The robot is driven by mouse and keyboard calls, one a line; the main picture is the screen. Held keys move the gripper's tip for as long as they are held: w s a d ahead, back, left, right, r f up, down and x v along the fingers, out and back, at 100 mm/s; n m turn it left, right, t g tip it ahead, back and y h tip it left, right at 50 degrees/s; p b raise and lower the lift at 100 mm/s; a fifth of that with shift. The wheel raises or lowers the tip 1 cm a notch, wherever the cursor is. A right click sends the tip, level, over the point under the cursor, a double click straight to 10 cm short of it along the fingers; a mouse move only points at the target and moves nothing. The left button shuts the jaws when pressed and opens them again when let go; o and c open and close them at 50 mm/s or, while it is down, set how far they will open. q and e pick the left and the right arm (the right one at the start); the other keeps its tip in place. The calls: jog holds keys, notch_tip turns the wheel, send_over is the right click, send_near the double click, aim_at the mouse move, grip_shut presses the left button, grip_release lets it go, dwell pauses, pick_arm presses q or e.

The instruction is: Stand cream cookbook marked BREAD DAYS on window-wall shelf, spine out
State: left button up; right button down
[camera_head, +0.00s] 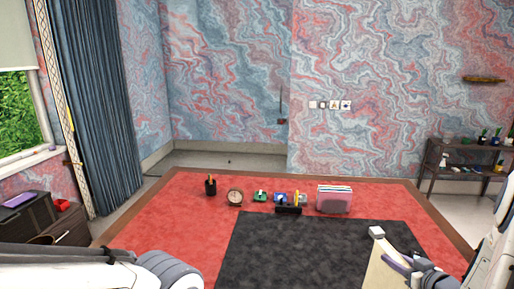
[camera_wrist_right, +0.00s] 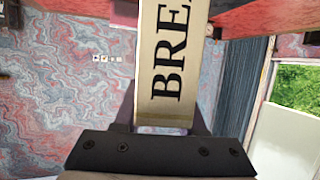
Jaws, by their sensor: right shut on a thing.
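The cream cookbook (camera_wrist_right: 172,55) fills the middle of the right wrist view. Its visible face carries large dark letters reading "BRE"; the rest of the marking is cut off. My right gripper (camera_wrist_right: 168,128) is shut on it. In the head view the right gripper (camera_head: 402,258) is at the lower right, above the desk, with a cream part of the book (camera_head: 380,271) beside it. A dark low shelf unit (camera_head: 68,232) stands under the window at the left edge, with a purple item on top. My left arm reaches in at lower left; its gripper is out of view.
The red desk top (camera_head: 190,235) has a black mat (camera_head: 310,250). A pen cup (camera_head: 210,185), a round clock (camera_head: 235,197), small items and a file holder (camera_head: 334,200) line its far side. A dark rack (camera_head: 468,152) stands at right. A blue curtain (camera_head: 95,110) hangs beside the window.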

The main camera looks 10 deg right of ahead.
jog(key=s+a+f+n+g+y, duration=0.1)
jog(key=a+f+n+g+y, duration=0.15)
jog(key=a, duration=0.65)
jog(key=s+a+f+n+g+y, duration=0.15)
jog(key=a+f+n+y, duration=0.25)
jog(key=a, duration=0.5)
jog(key=s+a+f+n+g+y, duration=0.15)
jog(key=a+f+n+y, duration=0.25)
jog(key=a, duration=0.4)
notch_tip(320, 180, down, 9)
jog(key=b, duration=1)
jog(key=shift+w+a, duration=0.15)
jog(key=shift+w, duration=0.1)
jog(key=shift+m, duration=0.25)
